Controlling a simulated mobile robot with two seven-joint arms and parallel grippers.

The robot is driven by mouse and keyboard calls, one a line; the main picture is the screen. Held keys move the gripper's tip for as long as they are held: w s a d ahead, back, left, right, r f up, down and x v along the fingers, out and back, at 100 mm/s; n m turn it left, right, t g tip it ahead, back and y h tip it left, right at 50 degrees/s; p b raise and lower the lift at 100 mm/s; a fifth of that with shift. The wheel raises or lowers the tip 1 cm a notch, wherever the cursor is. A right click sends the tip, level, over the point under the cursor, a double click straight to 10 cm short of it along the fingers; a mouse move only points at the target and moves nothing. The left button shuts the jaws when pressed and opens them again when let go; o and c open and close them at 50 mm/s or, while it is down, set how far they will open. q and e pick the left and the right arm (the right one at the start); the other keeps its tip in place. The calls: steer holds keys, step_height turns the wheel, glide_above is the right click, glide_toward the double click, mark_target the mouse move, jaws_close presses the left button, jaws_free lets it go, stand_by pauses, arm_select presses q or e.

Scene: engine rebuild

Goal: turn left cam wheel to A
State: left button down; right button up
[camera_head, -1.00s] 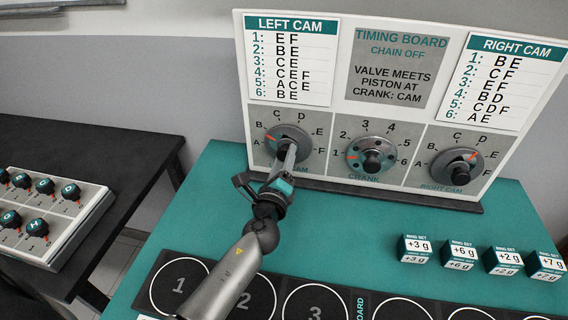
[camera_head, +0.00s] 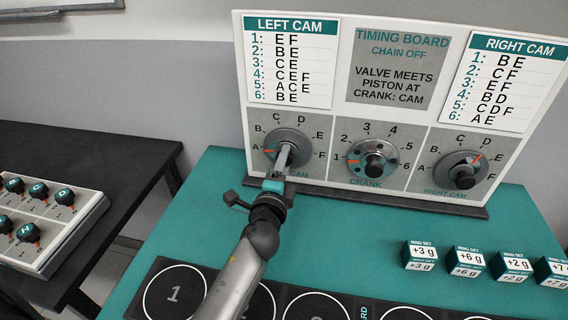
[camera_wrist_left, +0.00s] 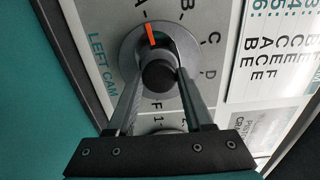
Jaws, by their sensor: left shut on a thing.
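The left cam wheel (camera_head: 290,148) is a round grey dial with a dark centre knob, on the lower left of the timing board. Its orange mark (camera_head: 269,150) points left, at or very near the letter A. In the left wrist view the orange mark (camera_wrist_left: 151,36) also points close to A. My left gripper (camera_head: 283,157) reaches up to the dial from the front. In the left wrist view its two fingers (camera_wrist_left: 158,80) are on either side of the black knob (camera_wrist_left: 158,76), shut on it. My right gripper is not in view.
The crank dial (camera_head: 374,160) and right cam dial (camera_head: 461,171) sit to the right on the board. Ring set boxes (camera_head: 466,262) stand on the teal table (camera_head: 335,228). A mat with numbered circles (camera_head: 170,298) lies in front. A dark table is at left.

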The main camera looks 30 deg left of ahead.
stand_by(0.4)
arm_select(q)
steer(key=shift+c, duration=1.5)
jaws_free()
